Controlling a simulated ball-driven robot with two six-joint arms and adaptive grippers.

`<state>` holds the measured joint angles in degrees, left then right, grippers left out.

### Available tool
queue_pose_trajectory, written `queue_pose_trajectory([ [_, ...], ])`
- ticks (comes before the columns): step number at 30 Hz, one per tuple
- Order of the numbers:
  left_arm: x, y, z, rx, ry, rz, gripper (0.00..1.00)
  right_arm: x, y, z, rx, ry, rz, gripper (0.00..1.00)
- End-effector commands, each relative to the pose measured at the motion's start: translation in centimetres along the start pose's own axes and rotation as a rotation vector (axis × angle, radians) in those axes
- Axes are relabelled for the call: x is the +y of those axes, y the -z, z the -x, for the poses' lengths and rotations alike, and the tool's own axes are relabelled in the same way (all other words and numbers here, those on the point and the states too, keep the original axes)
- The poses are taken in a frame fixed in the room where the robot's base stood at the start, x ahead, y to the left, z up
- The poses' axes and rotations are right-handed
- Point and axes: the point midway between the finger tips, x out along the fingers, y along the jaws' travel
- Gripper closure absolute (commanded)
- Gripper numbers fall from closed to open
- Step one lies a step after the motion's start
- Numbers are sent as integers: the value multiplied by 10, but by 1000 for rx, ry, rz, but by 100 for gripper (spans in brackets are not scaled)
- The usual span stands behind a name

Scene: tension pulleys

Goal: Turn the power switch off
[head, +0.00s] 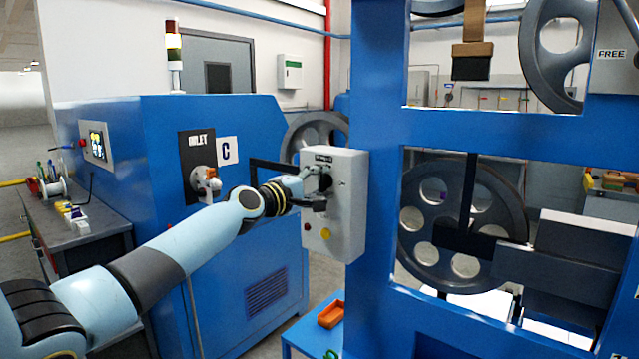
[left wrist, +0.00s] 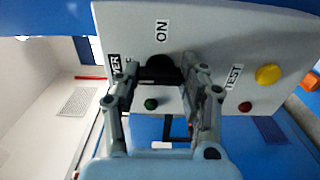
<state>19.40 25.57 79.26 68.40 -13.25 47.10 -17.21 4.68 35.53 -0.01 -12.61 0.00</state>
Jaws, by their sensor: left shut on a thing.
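The grey control box (head: 345,218) is mounted on the side of the blue machine frame. My left gripper (head: 319,186) reaches it from the left, at the upper part of its front. In the left wrist view the black power switch knob (left wrist: 157,68) sits between the fingertips of my left gripper (left wrist: 164,80), which is shut on it. The ON label (left wrist: 161,31) is above the knob and a partly covered POWER label (left wrist: 114,66) is to its left. The fingers hide part of the knob, so its exact pointer position is unclear. My right gripper is not in view.
A green button (left wrist: 151,104) is just below the knob. The TEST label (left wrist: 234,77), a yellow button (left wrist: 268,74) and a red button (left wrist: 245,107) are to the right. A blue cabinet (head: 265,225) with a valve marked INLET stands left of the box.

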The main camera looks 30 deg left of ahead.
Motion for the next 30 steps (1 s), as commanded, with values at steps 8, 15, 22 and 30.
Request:
queue_pose_trajectory([
  [8, -1, 0, 0, 1, 1, 12, 90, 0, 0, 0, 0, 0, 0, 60],
  [15, -1, 0, 0, 0, 1, 11, 50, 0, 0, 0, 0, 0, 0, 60],
  [22, -1, 0, 0, 0, 1, 10, 35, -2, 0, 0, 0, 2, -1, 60],
  [30, -1, 0, 9, 0, 2, 6, 35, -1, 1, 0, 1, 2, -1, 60],
])
